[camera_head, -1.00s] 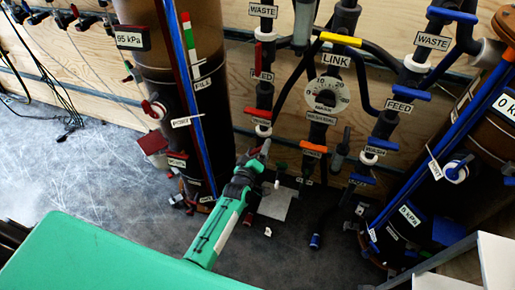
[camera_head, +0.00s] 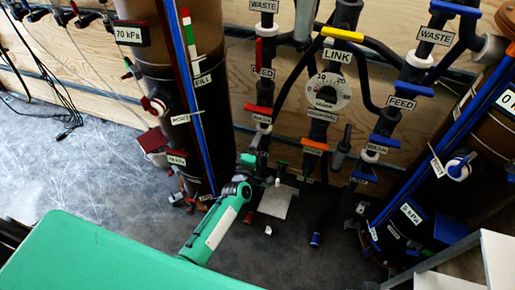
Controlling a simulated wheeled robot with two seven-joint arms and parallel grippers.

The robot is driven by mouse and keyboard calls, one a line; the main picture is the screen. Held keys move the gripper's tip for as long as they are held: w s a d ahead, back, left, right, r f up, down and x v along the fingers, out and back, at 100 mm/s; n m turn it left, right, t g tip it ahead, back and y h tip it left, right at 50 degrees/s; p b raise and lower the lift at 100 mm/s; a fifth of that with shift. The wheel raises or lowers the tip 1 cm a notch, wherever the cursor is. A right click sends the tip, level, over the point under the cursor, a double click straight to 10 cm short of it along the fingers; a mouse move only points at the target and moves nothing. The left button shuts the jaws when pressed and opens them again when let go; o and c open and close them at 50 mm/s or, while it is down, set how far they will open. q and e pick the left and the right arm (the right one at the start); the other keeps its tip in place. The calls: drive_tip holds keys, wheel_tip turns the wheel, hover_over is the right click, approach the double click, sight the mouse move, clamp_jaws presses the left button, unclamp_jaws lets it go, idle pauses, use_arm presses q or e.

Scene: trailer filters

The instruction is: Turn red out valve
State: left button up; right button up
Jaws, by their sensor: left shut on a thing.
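My left arm reaches in over the green body to the valve column beside the brown left tank (camera_head: 150,75). My left gripper (camera_head: 252,160) is at the low part of this column, below the red WASH handle (camera_head: 262,118), and is shut on the red out valve handle, which is mostly hidden behind it. The handle's exact angle cannot be told. The left tank's upper display (camera_head: 131,34) reads 70 kPa. My right gripper is not in view.
A vertical red FEED handle (camera_head: 259,50) stands above. A yellow LINK handle (camera_head: 341,36), a dial (camera_head: 327,92) and an orange handle (camera_head: 315,144) are to the right, then several blue handles. Black pipes crowd the wall.

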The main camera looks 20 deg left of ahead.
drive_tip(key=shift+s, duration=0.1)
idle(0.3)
use_arm(q)
drive_tip(key=o, duration=0.9)
drive_tip(key=shift+o, duration=0.2)
drive_tip(key=s, duration=1.4)
drive_tip(key=shift+a+p, duration=0.25)
drive_tip(key=shift+p, duration=0.1)
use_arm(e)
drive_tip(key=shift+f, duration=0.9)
use_arm(q)
drive_tip(key=shift+w, duration=0.1)
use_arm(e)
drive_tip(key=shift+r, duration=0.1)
